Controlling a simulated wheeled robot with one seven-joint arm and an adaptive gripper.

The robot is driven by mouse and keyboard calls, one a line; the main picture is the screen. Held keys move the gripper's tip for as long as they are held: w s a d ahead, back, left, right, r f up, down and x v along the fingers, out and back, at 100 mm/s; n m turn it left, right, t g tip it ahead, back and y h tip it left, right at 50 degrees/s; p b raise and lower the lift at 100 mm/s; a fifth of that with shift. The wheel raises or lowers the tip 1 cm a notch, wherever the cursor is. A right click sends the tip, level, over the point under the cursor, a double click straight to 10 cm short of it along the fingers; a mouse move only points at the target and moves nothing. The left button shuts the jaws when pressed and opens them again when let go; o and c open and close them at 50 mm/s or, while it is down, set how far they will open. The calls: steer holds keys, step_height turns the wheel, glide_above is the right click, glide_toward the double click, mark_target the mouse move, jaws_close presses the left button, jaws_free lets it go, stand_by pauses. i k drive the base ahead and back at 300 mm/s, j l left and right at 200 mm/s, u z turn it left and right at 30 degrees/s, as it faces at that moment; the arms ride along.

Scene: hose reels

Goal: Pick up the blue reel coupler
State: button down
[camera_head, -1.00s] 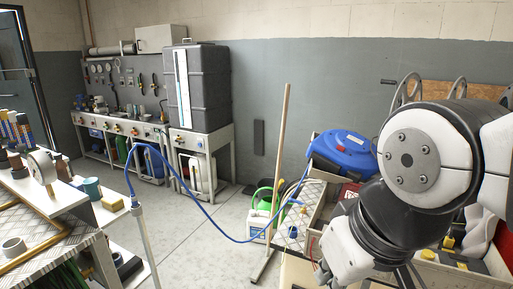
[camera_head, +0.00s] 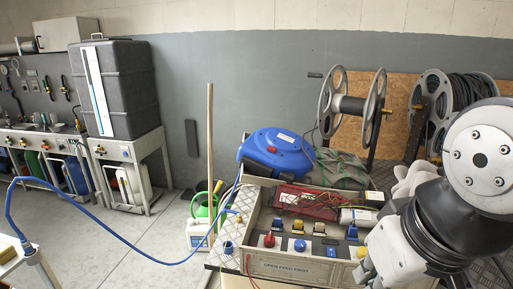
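The blue reel (camera_head: 276,151) sits at the back left of the open bench box (camera_head: 290,268). Blue fittings also stand in the box, one round at the front (camera_head: 299,245) and one to the right (camera_head: 353,233). My arm comes in at the right, over the box's right end. Its gripper lies below the frame edge, so its fingers are hidden.
A red fitting (camera_head: 269,240), yellow-topped fittings and a red case (camera_head: 306,201) fill the box. A wooden pole (camera_head: 210,150) stands left of it, by a green-and-white canister (camera_head: 200,232). Metal reels (camera_head: 352,105) stand behind. The floor at left is open.

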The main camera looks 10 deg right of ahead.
mark_target(25, 243)
steer(key=k+j+u, duration=0.1)
steer(key=u, duration=0.7)
steer(key=i+l+u, duration=0.1)
steer(key=u, duration=0.5)
steer(key=k, duration=0.1)
steer(key=k+z, duration=0.35)
steer(key=k+l+z, duration=0.3)
steer(key=i+j+z, duration=0.15)
steer(key=j, duration=0.2)
steer(key=i+j+z, duration=0.2)
steer(key=j, duration=0.15)
steer(key=j+z, duration=0.15)
steer(key=j, duration=0.2)
steer(key=i+j+z, duration=0.2)
steer(key=j, duration=0.9)
steer(key=i+j, duration=0.15)
steer(key=j, duration=1.2)
